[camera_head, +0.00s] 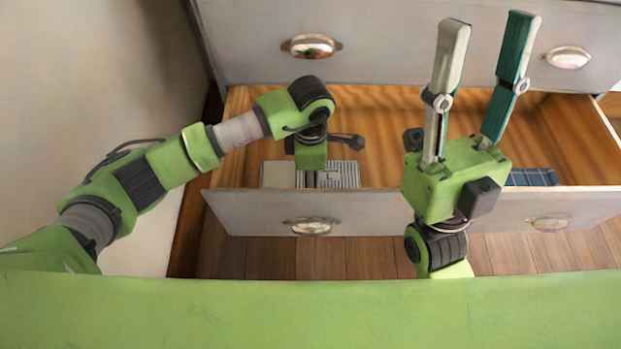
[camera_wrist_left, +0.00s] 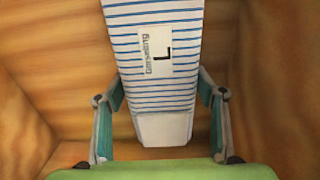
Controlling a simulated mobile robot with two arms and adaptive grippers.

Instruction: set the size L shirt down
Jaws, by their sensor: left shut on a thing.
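The size L shirt (camera_wrist_left: 175,95) is a folded white shirt with blue stripes and a tag reading "L" in the left wrist view. My left gripper (camera_wrist_left: 160,88) is shut on it, with one finger at each side edge. In the head view my left gripper (camera_head: 313,172) points down inside the open drawer, and the striped cloth (camera_head: 343,174) shows beside it, partly hidden by the drawer front. I cannot tell whether the shirt touches the drawer floor. My right gripper (camera_head: 487,45) is open and empty, fingers pointing up, near the drawer's front.
The open wooden drawer (camera_head: 385,140) has a grey front panel (camera_head: 365,212). A pale flat piece (camera_head: 277,175) lies left of the stripes; a blue checked cloth (camera_head: 533,177) lies at the right. The drawer's middle looks clear. A closed drawer (camera_head: 390,40) stands above.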

